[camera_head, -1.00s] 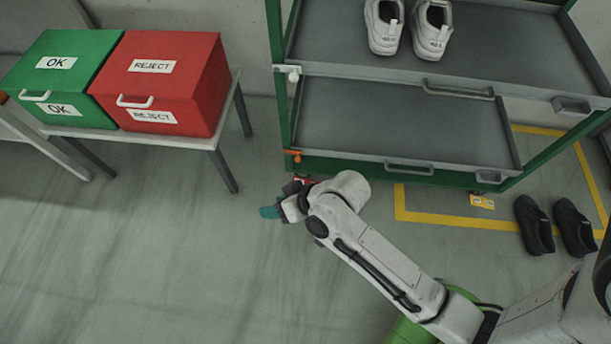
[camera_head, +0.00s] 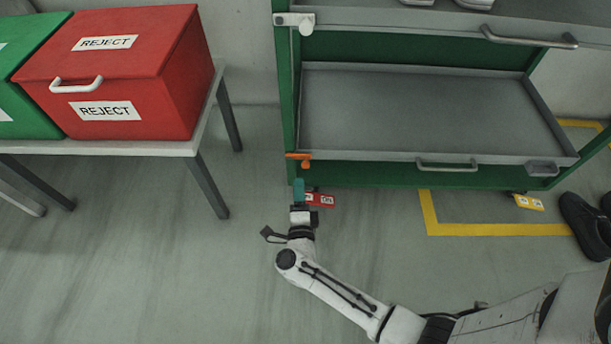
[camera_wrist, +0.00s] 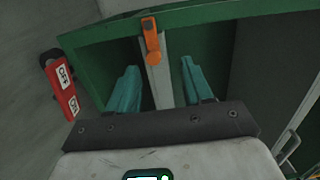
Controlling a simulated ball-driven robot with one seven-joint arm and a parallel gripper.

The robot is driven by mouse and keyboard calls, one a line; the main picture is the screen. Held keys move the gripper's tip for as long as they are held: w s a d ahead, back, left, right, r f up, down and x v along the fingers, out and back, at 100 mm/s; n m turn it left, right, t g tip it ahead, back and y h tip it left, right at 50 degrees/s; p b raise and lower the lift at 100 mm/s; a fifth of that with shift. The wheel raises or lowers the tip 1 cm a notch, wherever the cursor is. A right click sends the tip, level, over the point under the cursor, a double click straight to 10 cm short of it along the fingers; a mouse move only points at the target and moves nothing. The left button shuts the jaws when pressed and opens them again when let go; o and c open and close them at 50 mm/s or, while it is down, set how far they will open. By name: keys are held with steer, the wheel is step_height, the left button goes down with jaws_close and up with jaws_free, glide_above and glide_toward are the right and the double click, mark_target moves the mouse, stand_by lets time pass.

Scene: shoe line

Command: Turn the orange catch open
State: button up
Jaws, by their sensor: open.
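The orange catch (camera_head: 301,158) is on the lower left front corner of the green rack, at the left end of the lower shelf tray (camera_head: 420,110). In the wrist view the orange catch (camera_wrist: 152,40) shows as a bar with a round knob, ahead of my gripper and between the lines of its two fingers. My gripper (camera_head: 299,186) has teal fingers and is just below the catch in the head view. In the wrist view my gripper (camera_wrist: 158,88) is open, with nothing between its fingers. I cannot tell from the pictures how far the fingertips are from the catch.
A white catch (camera_head: 295,21) sits higher on the same post. The red REJECT box (camera_head: 120,75) stands on a table at the left. Dark shoes (camera_head: 585,225) lie on the floor at right.

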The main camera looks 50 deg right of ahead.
mark_target(306, 167)
steer(key=shift+m+g+h, duration=0.3)
steer(key=shift+m+g, duration=0.2)
steer(key=shift+g, duration=0.1)
steer(key=b+x, duration=0.1)
steer(key=x, duration=0.2)
steer(key=f+b+x, duration=0.1)
steer(key=x, duration=0.3)
steer(key=s+b+x, duration=0.1)
steer(key=b+x, duration=0.1)
steer(key=x, duration=0.1)
steer(key=shift+w+d+f, duration=0.2)
steer(key=shift+d+f, duration=0.05)
steer(key=shift+d, duration=0.45)
jaws_close()
